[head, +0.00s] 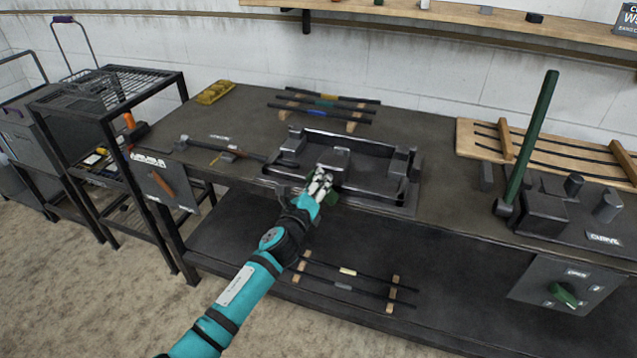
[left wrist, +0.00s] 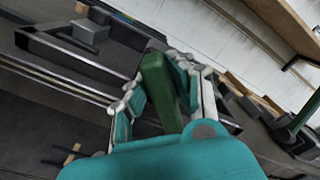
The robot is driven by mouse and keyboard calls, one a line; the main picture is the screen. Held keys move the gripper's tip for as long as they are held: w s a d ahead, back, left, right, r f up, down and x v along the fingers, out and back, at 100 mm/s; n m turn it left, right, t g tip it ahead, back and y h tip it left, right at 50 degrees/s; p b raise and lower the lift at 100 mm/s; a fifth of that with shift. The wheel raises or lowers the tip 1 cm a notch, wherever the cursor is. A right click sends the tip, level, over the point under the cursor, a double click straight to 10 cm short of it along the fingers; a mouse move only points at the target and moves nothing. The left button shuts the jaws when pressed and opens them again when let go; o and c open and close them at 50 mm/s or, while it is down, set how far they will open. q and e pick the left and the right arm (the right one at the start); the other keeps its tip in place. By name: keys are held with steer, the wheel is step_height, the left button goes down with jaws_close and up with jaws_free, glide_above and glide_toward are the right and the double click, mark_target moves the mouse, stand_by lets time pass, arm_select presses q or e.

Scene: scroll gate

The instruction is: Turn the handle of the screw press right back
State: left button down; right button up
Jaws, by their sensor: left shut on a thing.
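The screw press (head: 385,204) looks to be the low black fixture at the middle of the bench's front edge, with raised blocks and a back rail. Its green handle mostly hides behind my gripper in the head view; only a bit of green shows. In the left wrist view the green handle (left wrist: 158,78) stands between the fingers as a thick bar. My left gripper (head: 321,184) is shut on this handle at the front of the press; it also shows in the left wrist view (left wrist: 166,90). My right gripper is not in view.
A bending tool with a long green lever (head: 531,135) stands at the right of the bench. A rack of dark bars (head: 325,104) lies behind the press. A wire-topped shelf cart (head: 105,90) stands left. A wall shelf (head: 460,17) runs above. The bench between press and lever is clear.

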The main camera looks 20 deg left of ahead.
arm_select(q)
steer(key=n, duration=0.3)
steer(key=shift+a+f+n, duration=0.2)
steer(key=shift+f+n, duration=0.2)
steer(key=n, duration=0.1)
steer(key=n+b, duration=0.1)
steer(key=n, duration=0.1)
steer(key=shift+a+f+n, duration=0.1)
steer(key=shift+f+n, duration=0.2)
steer(key=n, duration=0.2)
steer(key=shift+f+n, duration=0.25)
steer(key=shift+n, duration=0.05)
steer(key=shift+d+f+n+p, duration=0.3)
steer(key=shift+d+f+n, duration=0.05)
steer(key=shift+n, duration=2.35)
steer(key=shift+d+f+n+p, duration=0.25)
steer(key=shift+d+f+n, duration=0.1)
steer(key=shift+n, duration=2.35)
steer(key=shift+d+f+n+p, duration=0.3)
steer(key=shift+f+n, duration=0.05)
steer(key=shift+n, duration=2.35)
steer(key=shift+s, duration=0.1)
steer(key=c, duration=1.2)
jaws_free()
steer(key=shift+r, duration=0.1)
